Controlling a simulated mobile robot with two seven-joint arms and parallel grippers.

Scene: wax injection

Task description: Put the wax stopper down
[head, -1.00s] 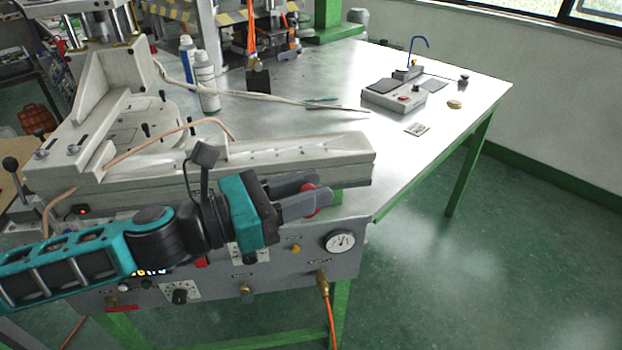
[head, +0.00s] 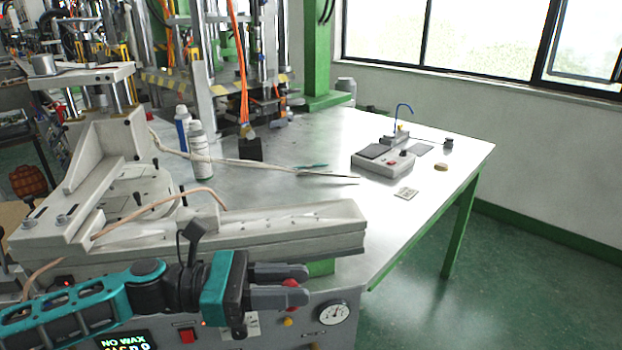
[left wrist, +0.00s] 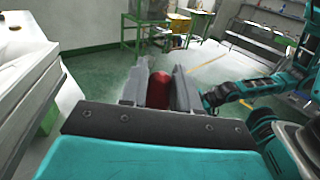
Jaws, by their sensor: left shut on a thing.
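My left gripper (head: 304,284) reaches in from the left along the front of the wax machine (head: 340,238). It is shut on a small red rounded piece, the wax stopper (head: 290,284), mostly hidden between the grey fingers. The left wrist view shows the red stopper (left wrist: 159,90) between both fingers, with the floor beyond it. The gripper is in front of the machine's panel, left of the round gauge (head: 334,313). My right gripper is not in view; teal arm links of mine show at the right of the wrist view.
The metal table (head: 320,140) holds spray bottles (head: 198,150), a grey device (head: 383,162) with a blue hook, a small card (head: 406,193) and a round tan piece (head: 441,167). Green floor is open at the right.

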